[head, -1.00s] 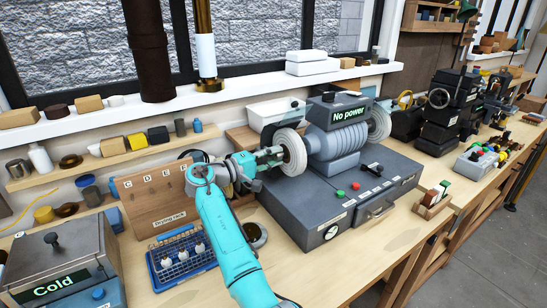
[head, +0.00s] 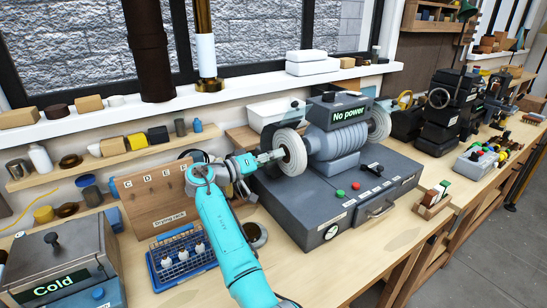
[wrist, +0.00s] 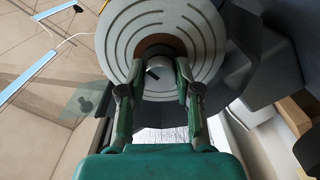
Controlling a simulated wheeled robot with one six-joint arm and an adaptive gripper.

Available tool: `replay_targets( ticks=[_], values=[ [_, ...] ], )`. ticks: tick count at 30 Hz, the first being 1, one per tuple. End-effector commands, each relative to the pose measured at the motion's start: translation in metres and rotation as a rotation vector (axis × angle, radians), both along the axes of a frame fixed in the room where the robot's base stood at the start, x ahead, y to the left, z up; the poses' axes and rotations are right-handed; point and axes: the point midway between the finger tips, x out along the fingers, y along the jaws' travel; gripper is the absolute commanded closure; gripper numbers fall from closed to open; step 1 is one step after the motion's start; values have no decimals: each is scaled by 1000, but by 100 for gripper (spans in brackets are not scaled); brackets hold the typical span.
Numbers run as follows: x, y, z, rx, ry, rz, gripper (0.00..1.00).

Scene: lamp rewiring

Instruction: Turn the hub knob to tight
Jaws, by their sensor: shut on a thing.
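The bench grinder's left wheel (head: 291,152) is a pale grey disc. In the wrist view the wheel (wrist: 135,25) faces me, with ring-shaped grooves and a brown centre. The hub knob (wrist: 156,66) is a small grey round piece with a dark mark, at the wheel's centre. My gripper (wrist: 159,76) is shut on the hub knob, one finger on each side. In the head view my gripper (head: 280,155) reaches the wheel from the left and hides the knob. The grinder's display (head: 348,114) reads "No power".
The grinder's dark base (head: 318,225) has red and green buttons. A wooden drying rack (head: 152,205) and a blue wire tray (head: 185,268) stand left of my arm. A grey box marked Cold (head: 62,265) is at the lower left.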

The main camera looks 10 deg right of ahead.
Motion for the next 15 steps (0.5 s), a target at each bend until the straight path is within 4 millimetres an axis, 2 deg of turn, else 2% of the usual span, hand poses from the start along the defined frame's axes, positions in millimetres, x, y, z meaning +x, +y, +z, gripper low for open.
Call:
replay_targets(
  ticks=[15],
  values=[
    [-1, 0, -3, 15, -36, -1, 100]
  ],
)
